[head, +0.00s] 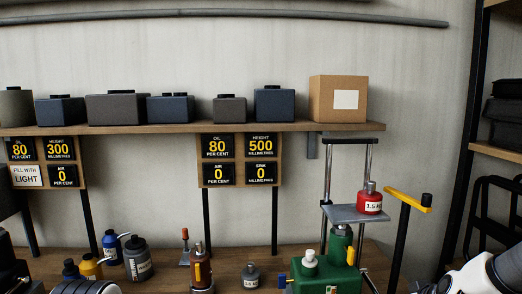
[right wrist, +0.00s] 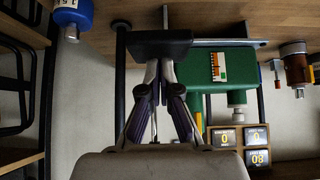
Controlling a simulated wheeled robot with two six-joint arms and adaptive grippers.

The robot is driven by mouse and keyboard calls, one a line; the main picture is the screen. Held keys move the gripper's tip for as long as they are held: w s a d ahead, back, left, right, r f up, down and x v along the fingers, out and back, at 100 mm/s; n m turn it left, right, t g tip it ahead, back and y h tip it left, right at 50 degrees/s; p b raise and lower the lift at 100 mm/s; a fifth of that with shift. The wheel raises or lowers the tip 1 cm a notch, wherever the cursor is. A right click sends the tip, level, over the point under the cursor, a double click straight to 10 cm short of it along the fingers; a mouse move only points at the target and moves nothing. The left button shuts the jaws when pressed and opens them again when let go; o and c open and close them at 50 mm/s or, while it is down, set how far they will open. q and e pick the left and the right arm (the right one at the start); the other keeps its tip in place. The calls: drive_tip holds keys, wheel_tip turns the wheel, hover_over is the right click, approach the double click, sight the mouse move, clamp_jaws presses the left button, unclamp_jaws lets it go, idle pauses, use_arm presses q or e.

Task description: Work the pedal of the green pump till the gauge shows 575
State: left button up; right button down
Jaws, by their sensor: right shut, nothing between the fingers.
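The green pump (head: 322,279) stands on the bench at the lower right of the head view, partly cut off below. Its green body also shows in the right wrist view (right wrist: 235,57), which looks upside down. My left gripper's fingers do not show.
A black post with a yellow handle (head: 418,202) stands right of the pump. Black signs (head: 240,160) behind show values including 80 and 500. Bottles (head: 138,258), a brown canister (head: 202,271) and a grey weight (head: 251,275) stand left of it. Boxes line a shelf (head: 300,127).

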drive_tip(key=shift+f, duration=0.4)
wheel_tip(320, 180, down, 6)
drive_tip(key=b, duration=0.6)
wheel_tip(320, 180, up, 7)
drive_tip(key=p, duration=0.8)
drive_tip(key=shift+r, duration=0.1)
drive_tip(key=shift+f+b, duration=0.25)
drive_tip(key=shift+b, duration=0.05)
